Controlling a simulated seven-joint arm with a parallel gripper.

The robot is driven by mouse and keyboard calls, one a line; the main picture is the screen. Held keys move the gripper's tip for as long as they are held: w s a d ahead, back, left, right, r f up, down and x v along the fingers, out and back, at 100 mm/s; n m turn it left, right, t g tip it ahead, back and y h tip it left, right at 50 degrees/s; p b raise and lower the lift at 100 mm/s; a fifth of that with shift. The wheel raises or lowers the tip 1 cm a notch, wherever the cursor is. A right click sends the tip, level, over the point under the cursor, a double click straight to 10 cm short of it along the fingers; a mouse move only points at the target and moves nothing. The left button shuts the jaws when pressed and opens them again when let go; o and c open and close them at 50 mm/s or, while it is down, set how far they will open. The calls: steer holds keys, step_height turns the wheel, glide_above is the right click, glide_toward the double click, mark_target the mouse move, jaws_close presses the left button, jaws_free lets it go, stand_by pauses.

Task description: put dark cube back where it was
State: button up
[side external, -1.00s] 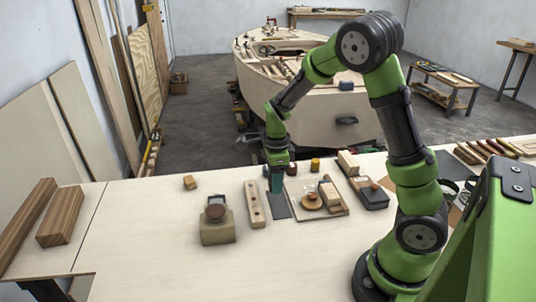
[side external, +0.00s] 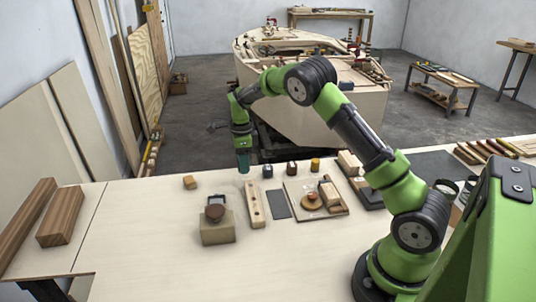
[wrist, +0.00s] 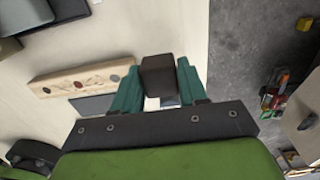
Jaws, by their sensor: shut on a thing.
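My gripper (side external: 243,163) is above the far part of the bench top, behind the strip with holes. In the wrist view, the dark cube (wrist: 158,76) sits between the teal fingers of my gripper (wrist: 157,85), which are shut on it. In the side view the cube cannot be made out clearly at the fingertips. The wooden strip with holes (side external: 255,205) lies in front of the gripper, and it also shows in the wrist view (wrist: 82,80). A flat dark grey sheet (side external: 279,205) lies to the strip's right.
Small pots (side external: 267,171) stand right of the gripper. A small wooden block (side external: 190,182) is to its left. A pale block with a round brown knob (side external: 217,230) stands nearer. A tray (side external: 330,213) holds wooden pieces. The bench's front middle is clear.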

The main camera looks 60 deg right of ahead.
steer(key=shift+w+f, duration=0.15)
steer(key=shift+f, duration=1.65)
steer(key=shift+f, duration=0.2)
steer(key=o, duration=0.7)
steer(key=shift+c, duration=0.2)
